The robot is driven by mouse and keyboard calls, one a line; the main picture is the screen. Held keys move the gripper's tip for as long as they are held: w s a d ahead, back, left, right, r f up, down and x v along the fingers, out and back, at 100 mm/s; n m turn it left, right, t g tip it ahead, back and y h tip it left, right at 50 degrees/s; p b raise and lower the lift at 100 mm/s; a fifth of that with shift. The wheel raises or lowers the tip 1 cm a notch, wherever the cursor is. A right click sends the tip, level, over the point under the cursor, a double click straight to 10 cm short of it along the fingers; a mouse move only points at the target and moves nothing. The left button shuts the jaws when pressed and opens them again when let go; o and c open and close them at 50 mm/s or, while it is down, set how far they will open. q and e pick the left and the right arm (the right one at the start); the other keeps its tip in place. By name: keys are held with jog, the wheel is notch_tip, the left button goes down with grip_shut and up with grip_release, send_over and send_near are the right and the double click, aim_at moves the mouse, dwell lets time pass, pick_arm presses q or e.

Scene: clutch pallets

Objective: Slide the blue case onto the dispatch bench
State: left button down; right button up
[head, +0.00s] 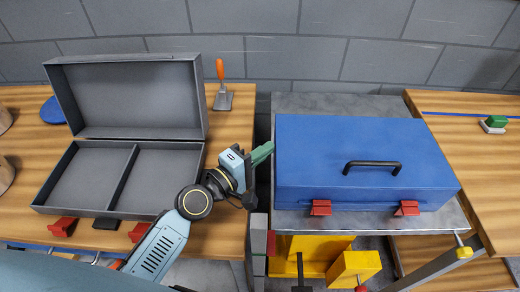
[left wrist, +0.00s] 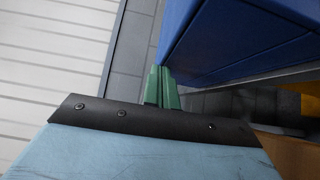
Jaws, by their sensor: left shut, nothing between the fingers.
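The blue case (head: 365,150) lies closed on a grey metal surface (head: 330,103) between two wooden benches. It has a black handle on its lid and two red latches at the front. The right bench (head: 470,160) stands beside that surface; no label shows which bench is the dispatch bench. My left gripper (head: 262,153) has its green fingers shut and empty at the case's left side. In the left wrist view the fingertips (left wrist: 161,72) are close beside the blue case (left wrist: 240,40); I cannot tell whether they touch. My right gripper is not in view.
The left bench (head: 232,140) holds an open grey case (head: 125,130) and an orange-handled tool (head: 222,88). A green-topped block (head: 494,124) lies on the right bench, whose visible top is otherwise mostly clear. Yellow parts (head: 310,255) stand below the case's front. A grey wall closes the back.

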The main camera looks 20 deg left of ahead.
aim_at(295, 153)
pick_arm(q)
jog(key=d, duration=0.2)
jog(key=w+d+p, duration=0.1)
jog(key=d, duration=0.3)
jog(key=shift+w+d+r+p, duration=0.1)
jog(key=shift+w+d+p, duration=0.2)
jog(key=shift+w+d, duration=0.1)
